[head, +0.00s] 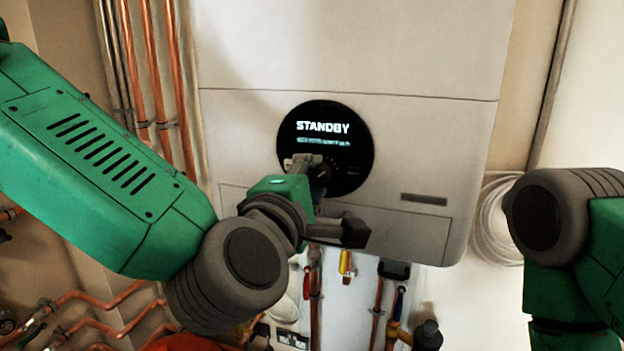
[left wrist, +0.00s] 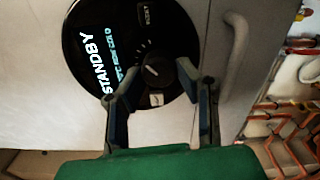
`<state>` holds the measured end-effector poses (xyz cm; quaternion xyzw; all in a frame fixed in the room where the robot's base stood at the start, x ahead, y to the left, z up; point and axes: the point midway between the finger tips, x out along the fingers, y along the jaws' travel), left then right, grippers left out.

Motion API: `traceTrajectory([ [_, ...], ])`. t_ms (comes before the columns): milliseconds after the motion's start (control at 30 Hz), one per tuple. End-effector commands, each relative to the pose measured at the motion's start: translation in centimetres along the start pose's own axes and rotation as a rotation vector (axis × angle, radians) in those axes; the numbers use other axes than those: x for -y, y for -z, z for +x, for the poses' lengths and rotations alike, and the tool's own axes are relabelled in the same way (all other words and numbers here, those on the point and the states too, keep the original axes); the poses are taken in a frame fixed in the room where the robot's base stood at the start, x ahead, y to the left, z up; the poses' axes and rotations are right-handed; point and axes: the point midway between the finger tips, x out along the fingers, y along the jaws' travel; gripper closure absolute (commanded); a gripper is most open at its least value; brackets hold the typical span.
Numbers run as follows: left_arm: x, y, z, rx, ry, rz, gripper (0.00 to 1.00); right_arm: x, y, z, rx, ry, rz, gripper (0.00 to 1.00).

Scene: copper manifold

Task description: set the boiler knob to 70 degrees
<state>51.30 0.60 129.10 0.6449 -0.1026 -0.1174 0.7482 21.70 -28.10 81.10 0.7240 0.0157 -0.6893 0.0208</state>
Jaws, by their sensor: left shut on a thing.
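The white boiler (head: 400,140) fills the middle of the head view, with a round black panel (head: 345,120) reading STANDBY. A dark knob (head: 320,176) sits low on this panel, partly hidden by my left gripper (head: 316,180). In the left wrist view the knob (left wrist: 154,70) shows with a pale pointer line and tick marks around it. My left gripper (left wrist: 158,76) has one finger on each side of the knob and is shut on it. The exact temperature setting is too small to read. My right arm shows at the right edge, its gripper out of view.
Copper pipes (head: 158,80) run up the wall at the left. Pipes and valves (head: 398,305) hang below the boiler. A coil of white cable (head: 494,225) hangs at the right. A RESET button (left wrist: 146,17) sits on the panel near the knob.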

Motion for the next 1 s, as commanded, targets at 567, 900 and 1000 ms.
traceTrajectory([
  [567,0.5,-0.09,-0.14,0.005,0.013,0.11,1.0,0.0,0.0,0.0,0.0,0.0,0.0,1.0],
  [900,0.51,-0.08,-0.13,0.005,0.013,0.108,0.51,0.0,0.0,0.0,0.0,0.0,0.0,1.0],
  [1000,0.38,-0.05,-0.09,0.003,0.01,0.107,0.51,0.0,0.0,-0.01,0.0,0.0,0.0,1.0],
])
